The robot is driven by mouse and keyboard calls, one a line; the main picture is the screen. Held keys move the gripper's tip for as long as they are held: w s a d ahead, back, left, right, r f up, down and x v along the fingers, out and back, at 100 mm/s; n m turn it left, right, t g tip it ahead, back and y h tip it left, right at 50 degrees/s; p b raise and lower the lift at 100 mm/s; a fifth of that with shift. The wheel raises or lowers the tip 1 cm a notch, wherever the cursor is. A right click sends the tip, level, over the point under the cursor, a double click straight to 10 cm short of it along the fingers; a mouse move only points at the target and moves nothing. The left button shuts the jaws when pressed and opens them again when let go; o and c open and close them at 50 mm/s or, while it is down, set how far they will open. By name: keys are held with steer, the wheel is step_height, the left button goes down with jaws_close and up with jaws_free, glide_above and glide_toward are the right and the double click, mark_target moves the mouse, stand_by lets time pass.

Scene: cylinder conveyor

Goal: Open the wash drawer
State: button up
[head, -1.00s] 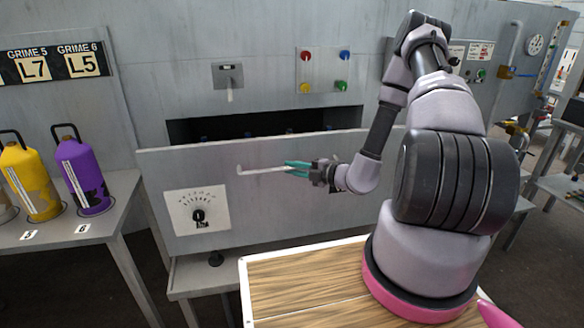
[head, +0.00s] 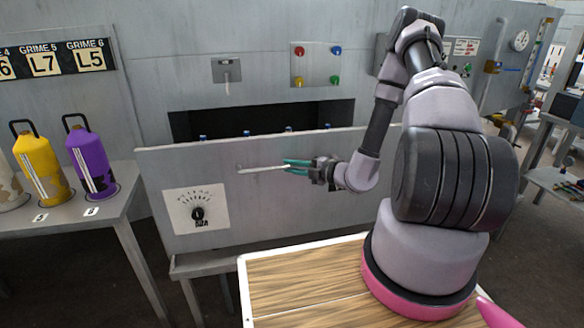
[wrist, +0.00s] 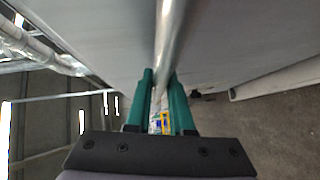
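The wash drawer's grey front (head: 270,205) stands out from the machine in the head view, with a dark opening behind its top edge. Several blue-topped items show just above that edge. A light bar handle (head: 262,169) runs across the front. My gripper (head: 298,167) is at the right part of the handle, with its teal fingers around it. In the wrist view the handle (wrist: 172,40) runs between the two fingers of my gripper (wrist: 160,95), which look closed on it. The finger contact itself is partly hidden.
A dial plate (head: 197,209) is on the drawer front's lower left. A yellow canister (head: 38,170) and a purple canister (head: 90,162) stand on a side table at left. Coloured buttons (head: 317,64) are on the wall above. My wooden-topped base is close in front of the drawer.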

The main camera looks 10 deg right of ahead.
steer(key=o, duration=0.4)
steer(key=shift+c, duration=0.2)
steer(key=shift+d, duration=0.1)
steer(key=v, duration=1)
steer(key=shift+s+d, duration=0.25)
